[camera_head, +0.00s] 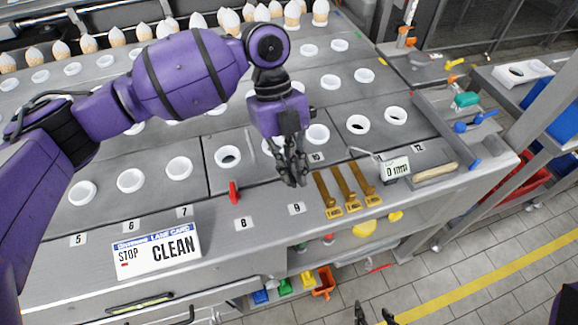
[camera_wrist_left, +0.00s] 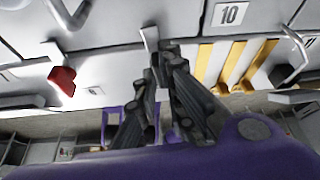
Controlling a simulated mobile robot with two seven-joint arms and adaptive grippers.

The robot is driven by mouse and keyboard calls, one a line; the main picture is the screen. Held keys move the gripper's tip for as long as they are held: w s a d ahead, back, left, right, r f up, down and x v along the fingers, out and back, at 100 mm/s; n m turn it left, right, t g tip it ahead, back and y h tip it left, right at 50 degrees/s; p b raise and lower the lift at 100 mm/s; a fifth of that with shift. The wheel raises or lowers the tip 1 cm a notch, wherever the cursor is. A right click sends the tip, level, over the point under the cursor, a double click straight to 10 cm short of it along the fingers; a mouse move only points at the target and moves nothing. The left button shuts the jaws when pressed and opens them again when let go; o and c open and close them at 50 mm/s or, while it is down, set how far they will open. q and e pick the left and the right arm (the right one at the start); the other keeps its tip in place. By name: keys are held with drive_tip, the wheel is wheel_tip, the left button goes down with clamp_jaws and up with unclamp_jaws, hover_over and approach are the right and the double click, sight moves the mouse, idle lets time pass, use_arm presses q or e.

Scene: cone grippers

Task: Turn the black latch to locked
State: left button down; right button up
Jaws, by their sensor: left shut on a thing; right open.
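My left gripper (camera_head: 292,178) is down at the front of the grey counter, just above the label 9. In the left wrist view its dark fingers (camera_wrist_left: 162,72) are closed together below a small pale bracket (camera_wrist_left: 150,38). The black latch is between the fingertips and mostly hidden by them, so its angle cannot be told. A red latch (camera_head: 234,192) stands apart to the left by label 8, and also shows in the left wrist view (camera_wrist_left: 62,80). My right gripper (camera_head: 373,314) is open and empty at the bottom edge, well in front of the counter.
Three brass-coloured tools (camera_head: 346,188) lie close right of my left gripper. A sign reading CLEAN (camera_head: 156,250) is at the front left. White-rimmed holes (camera_head: 228,156) and rows of cones (camera_head: 144,32) fill the counter behind. A shelf with coloured items (camera_head: 285,287) is below.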

idle(0.4)
use_arm(q)
drive_tip(key=c, duration=1.9)
unclamp_jaws()
drive_tip(key=shift+o, duration=0.2)
drive_tip(key=v, duration=1.2)
drive_tip(key=shift+f, duration=0.15)
